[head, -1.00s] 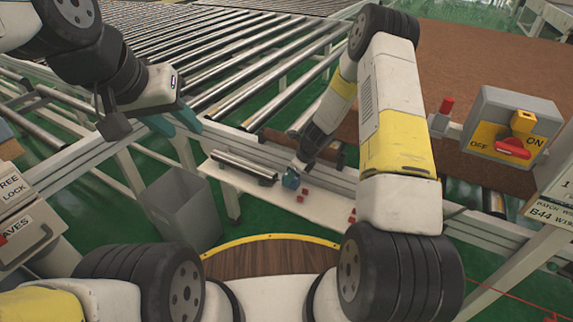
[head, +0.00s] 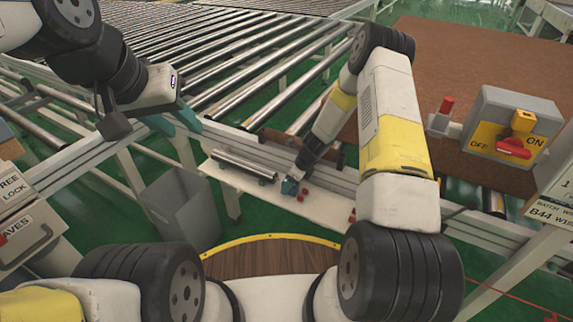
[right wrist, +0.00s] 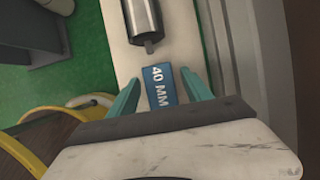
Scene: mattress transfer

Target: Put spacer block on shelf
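The spacer block, blue and marked "40 MM" (right wrist: 160,86), lies on a narrow white shelf (head: 325,209) beside the conveyor. In the right wrist view it is between the teal fingertips of my right gripper (right wrist: 159,79), which are spread with a small gap on each side. In the head view my right gripper (head: 289,186) is low over the shelf and the block is hard to make out. My left gripper (head: 174,122) is open and empty above the conveyor's near rail.
Metal rollers (head: 245,165) lie on the shelf left of the block, and small red pieces (head: 302,195) lie right of it. A grey bin (head: 183,212) stands at the left below. A switch box (head: 515,125) stands at the right by a brown board (head: 480,65).

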